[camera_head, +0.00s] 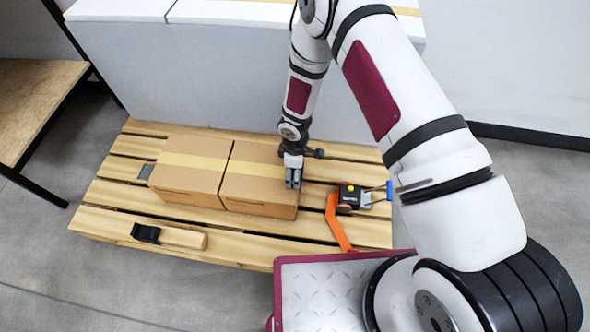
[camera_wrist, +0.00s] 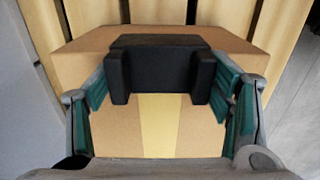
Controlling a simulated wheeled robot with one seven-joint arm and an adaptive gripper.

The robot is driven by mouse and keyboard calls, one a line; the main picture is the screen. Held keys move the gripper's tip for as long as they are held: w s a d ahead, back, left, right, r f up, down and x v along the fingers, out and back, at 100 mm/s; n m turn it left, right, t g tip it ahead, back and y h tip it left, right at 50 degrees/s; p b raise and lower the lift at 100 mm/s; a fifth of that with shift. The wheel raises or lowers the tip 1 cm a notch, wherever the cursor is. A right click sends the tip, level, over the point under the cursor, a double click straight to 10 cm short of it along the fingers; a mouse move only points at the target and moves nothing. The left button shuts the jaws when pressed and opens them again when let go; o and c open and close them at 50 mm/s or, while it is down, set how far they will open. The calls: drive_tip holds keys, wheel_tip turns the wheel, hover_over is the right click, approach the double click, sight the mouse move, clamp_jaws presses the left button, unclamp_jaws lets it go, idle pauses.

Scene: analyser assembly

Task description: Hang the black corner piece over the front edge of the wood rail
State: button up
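My gripper (camera_head: 293,182) is over the right cardboard box, fingers pointing down. In the wrist view a black corner piece (camera_wrist: 160,68) with two short legs sits between the green-padded fingers (camera_wrist: 160,95), which meet its two sides. The fingers look shut on it, with the box behind it. In the head view this piece is mostly hidden by the gripper. The wood rail appears to be the front board (camera_head: 245,250) of the slatted pallet. A similar black piece (camera_head: 146,233) sits at its left part, beside a wood block (camera_head: 184,238).
Two taped boxes, left (camera_head: 188,170) and right (camera_head: 262,192), stand side by side on the pallet. A black ratchet tool (camera_head: 352,195) with a blue handle and an orange strap (camera_head: 337,222) lies to their right. A white block (camera_head: 200,70) stands behind. The front board's middle is clear.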

drive_tip(key=shift+r, duration=0.2)
drive_tip(key=shift+r+p, duration=0.35)
drive_tip(key=shift+p, duration=0.05)
drive_tip(key=shift+r+p, duration=1.55)
drive_tip(key=shift+r, duration=0.85)
